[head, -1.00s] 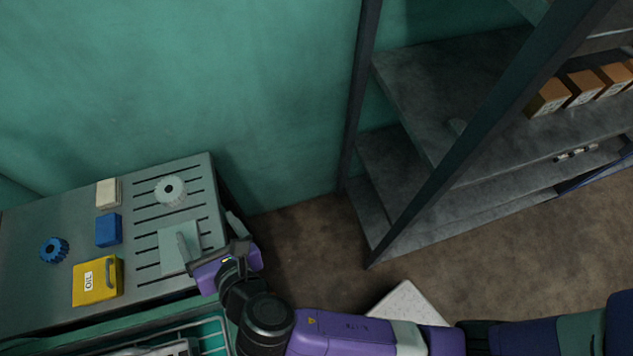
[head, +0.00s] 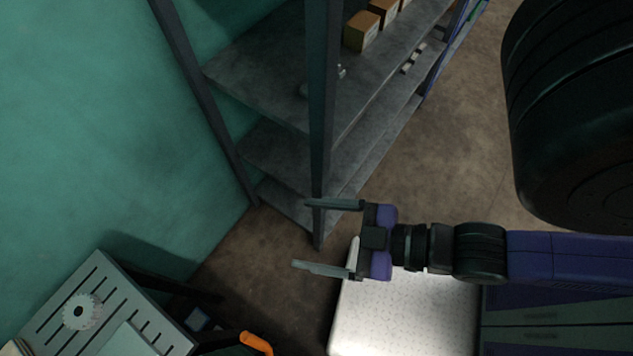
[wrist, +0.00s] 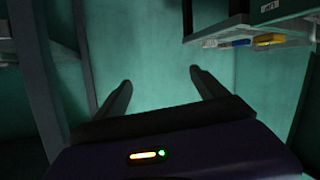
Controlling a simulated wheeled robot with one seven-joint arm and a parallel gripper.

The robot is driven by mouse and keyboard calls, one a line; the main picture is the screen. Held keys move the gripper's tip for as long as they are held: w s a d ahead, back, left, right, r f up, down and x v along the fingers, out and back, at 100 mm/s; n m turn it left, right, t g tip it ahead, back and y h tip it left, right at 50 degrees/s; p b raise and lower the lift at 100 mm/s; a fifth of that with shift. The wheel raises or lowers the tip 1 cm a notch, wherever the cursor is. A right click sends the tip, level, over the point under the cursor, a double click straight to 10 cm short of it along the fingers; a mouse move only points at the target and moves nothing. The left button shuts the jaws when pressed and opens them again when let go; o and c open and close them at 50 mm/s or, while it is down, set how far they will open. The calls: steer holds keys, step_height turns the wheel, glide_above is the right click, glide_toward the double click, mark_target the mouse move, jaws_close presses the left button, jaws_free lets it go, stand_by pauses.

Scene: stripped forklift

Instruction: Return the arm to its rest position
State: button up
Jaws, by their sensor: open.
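My gripper (head: 330,237) is open and empty. In the head view its two flat fingers point left, with clear air between them, near the foot of the shelf's front post. My purple and black arm reaches it from the right edge. In the wrist view my gripper (wrist: 161,85) shows two dark fingers spread apart against the green wall, with nothing between them.
A grey metal shelf (head: 260,80) with cardboard boxes (head: 362,30) stands behind my gripper. A white perforated panel (head: 400,320) lies below my arm. A slotted bench (head: 100,290) with a pale gear (head: 82,311) is at lower left. A dark tyre (head: 580,110) is at upper right.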

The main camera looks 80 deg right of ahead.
steer(key=shift+s+d+r+m+h, duration=0.2)
steer(key=shift+s+d+r+m, duration=0.15)
steer(key=shift+r+m, duration=0.2)
steer(key=shift+s+d+r+m+h, duration=0.2)
steer(key=shift+s+d+r+m, duration=0.1)
steer(key=shift+r+m, duration=0.25)
steer(key=shift+f+b, duration=0.6)
steer(key=shift+f, duration=0.05)
